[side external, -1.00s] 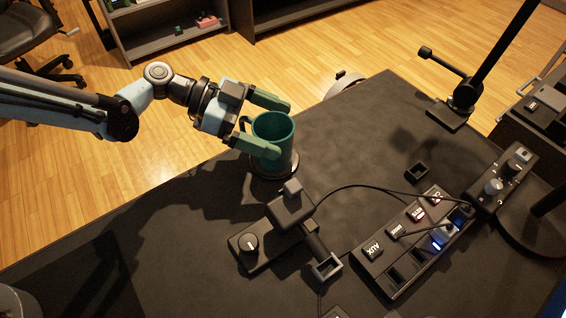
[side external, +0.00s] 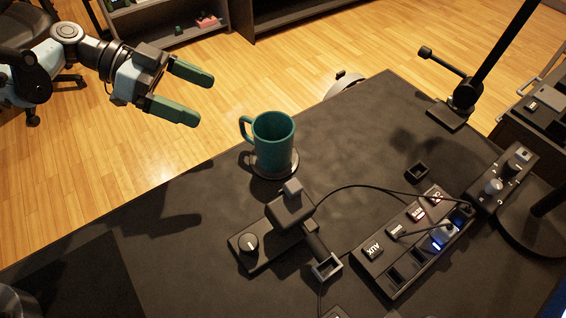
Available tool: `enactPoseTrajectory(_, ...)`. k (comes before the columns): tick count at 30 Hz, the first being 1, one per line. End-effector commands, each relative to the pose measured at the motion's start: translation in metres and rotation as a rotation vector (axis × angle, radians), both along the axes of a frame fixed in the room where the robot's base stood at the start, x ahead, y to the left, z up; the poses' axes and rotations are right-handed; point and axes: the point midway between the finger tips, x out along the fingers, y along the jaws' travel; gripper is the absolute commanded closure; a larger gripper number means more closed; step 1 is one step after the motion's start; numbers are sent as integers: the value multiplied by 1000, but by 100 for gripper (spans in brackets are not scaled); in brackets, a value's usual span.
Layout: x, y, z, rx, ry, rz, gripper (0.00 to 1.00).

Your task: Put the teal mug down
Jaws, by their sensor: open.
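The teal mug (side external: 274,148) stands upright on a round dark coaster (side external: 262,172) near the table's far left edge, its handle towards the left. My gripper (side external: 194,97) is open and empty, up and to the left of the mug and clear of it. Its two green fingers point right. The inside bottom of the mug is hidden.
A dark device with a knob (side external: 249,243) sits just in front of the mug. A cable runs right to a switch panel (side external: 415,243) with lit parts. A lamp stand (side external: 450,115) is at the back right. The dark table (side external: 190,240) is clear at the left.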

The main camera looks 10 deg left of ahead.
Motion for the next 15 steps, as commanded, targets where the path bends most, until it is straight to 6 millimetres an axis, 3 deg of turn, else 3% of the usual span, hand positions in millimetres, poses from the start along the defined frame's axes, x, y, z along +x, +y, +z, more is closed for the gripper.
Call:
enactPoseTrajectory(6,-20,47,15,195,166,300,0)
enactPoseTrajectory(15,-60,122,23,368,302,775,0)
